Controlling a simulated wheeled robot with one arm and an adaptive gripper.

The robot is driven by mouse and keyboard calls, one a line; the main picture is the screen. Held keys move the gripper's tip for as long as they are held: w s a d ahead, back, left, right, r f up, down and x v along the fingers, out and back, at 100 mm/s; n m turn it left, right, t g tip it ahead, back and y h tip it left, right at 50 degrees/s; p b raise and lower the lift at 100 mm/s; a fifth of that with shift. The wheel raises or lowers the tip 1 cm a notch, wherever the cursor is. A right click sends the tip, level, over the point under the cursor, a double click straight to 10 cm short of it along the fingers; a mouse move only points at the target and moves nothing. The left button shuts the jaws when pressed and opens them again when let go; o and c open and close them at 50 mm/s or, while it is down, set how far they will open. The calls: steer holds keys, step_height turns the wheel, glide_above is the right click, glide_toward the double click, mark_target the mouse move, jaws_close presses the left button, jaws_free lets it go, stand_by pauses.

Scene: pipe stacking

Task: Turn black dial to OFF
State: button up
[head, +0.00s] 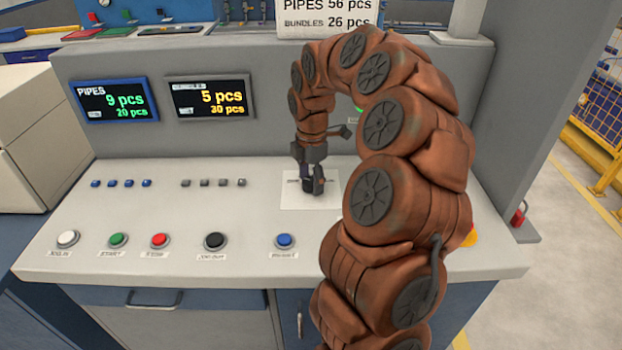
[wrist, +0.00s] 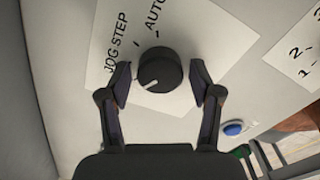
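The black dial (wrist: 160,69) is round and sits on a white label plate (wrist: 105,40) printed with "JOG STEP" and "AUTO". A pale pointer mark shows on its lower left side in the wrist view. No "OFF" text is readable. My gripper (wrist: 160,80) is open, with one finger on the left and one on the right of the dial. A small gap seems to show on each side. In the head view my gripper (head: 312,184) points down over the plate (head: 310,203) and hides the dial.
A row of buttons lines the front of the console: white (head: 67,239), green (head: 118,241), red (head: 159,241), black (head: 215,241) and blue (head: 284,241). Two displays (head: 110,99) (head: 209,97) stand behind. My arm hides the console's right part.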

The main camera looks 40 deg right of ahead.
mark_target(311, 181)
steer(key=shift+o, duration=0.3)
step_height(311, 181, up, 12)
stand_by(0.7)
stand_by(0.4)
